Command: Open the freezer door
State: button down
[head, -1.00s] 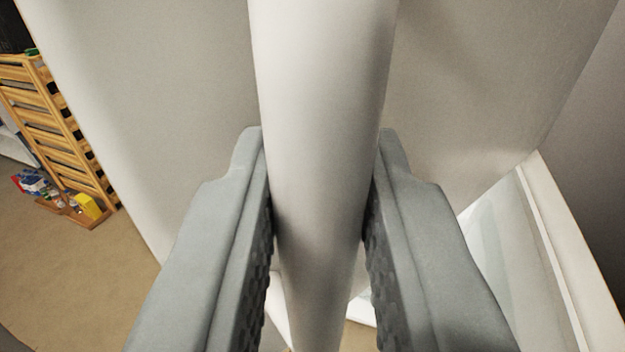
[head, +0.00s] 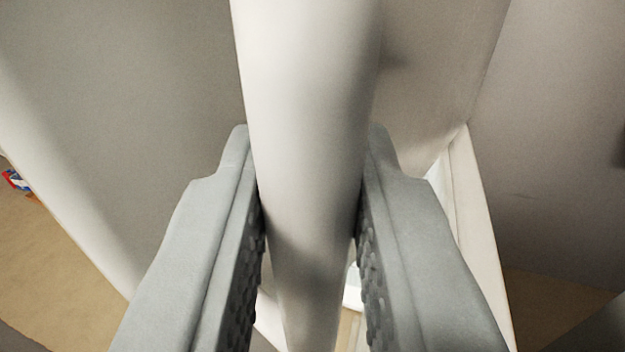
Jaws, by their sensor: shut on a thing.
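A thick, pale white handle bar (head: 308,60) runs from top to bottom through the middle of the view. My gripper (head: 309,150) is shut on it, with one grey finger on each side. The handle stands out from a broad, pale door panel (head: 130,110) that fills the upper left and continues right of the bar. A narrow pale strip and white edge (head: 478,230) show at the right, beside my right finger. What lies behind this edge is mostly hidden by the finger.
Tan floor (head: 55,265) shows at the lower left, with a small red and blue item (head: 15,180) at the left edge. A plain grey-brown surface (head: 560,150) fills the right. More floor shows at the lower right.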

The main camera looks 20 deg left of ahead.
jog(key=c, duration=1.3)
grip_release()
jog(key=shift+c, duration=0.2)
